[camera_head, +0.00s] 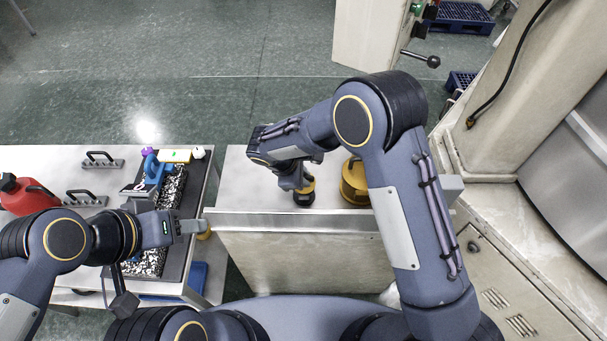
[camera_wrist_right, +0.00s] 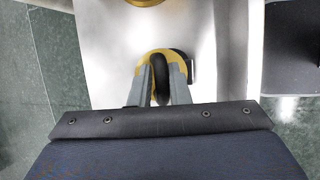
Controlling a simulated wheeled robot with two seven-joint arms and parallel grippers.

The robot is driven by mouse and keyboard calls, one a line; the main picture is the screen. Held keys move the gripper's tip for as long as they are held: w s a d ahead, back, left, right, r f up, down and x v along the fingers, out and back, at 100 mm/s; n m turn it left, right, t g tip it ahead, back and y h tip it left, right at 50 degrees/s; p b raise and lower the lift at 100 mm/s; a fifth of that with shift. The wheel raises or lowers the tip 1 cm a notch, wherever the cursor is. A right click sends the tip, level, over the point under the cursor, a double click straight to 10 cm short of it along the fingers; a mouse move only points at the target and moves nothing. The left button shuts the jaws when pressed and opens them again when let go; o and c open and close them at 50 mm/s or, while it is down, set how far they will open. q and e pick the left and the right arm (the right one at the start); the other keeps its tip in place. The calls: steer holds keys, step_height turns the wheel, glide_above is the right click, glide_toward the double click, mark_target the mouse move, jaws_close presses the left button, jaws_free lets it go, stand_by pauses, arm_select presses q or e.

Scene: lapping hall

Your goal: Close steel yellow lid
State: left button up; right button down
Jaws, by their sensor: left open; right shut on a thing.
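A yellow round piece with a black handle (camera_wrist_right: 162,72) is between the fingers of my right gripper (camera_wrist_right: 162,84) in the right wrist view. The fingers are shut on the black handle, and they hide part of the yellow piece. I take it to be the yellow lid. In the head view my right gripper (camera_head: 303,185) is low over the steel table, with a black and yellow part (camera_head: 304,198) at its tips. A larger yellow round container (camera_head: 354,183) stands to the right, partly hidden by my right arm.
The steel table (camera_head: 240,180) has bare room to the left of my right gripper. The left bench holds a red can (camera_head: 25,195), black handled blocks (camera_head: 88,199), a blue tool (camera_head: 153,172) and a speckled slab (camera_head: 172,190). A gap separates the tables. A machine column (camera_head: 510,120) stands right.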

steer(key=g, duration=0.1)
steer(key=f+g, duration=0.1)
steer(key=shift+w+g, duration=0.3)
steer(key=shift+w, duration=0.1)
steer(key=shift+w+f+n+g, duration=0.2)
steer(key=shift+w+n+g, duration=0.05)
steer(key=shift+g, duration=0.35)
steer(key=shift+w+f+n+g, duration=0.2)
steer(key=shift+n+g, duration=0.05)
steer(key=shift+g, duration=0.35)
steer(key=c, duration=1.5)
jaws_free()
steer(key=shift+s, duration=0.1)
steer(key=shift+o, duration=0.2)
steer(key=shift+r, duration=0.1)
steer(key=shift+w+b, duration=0.2)
steer(key=shift+b, duration=0.1)
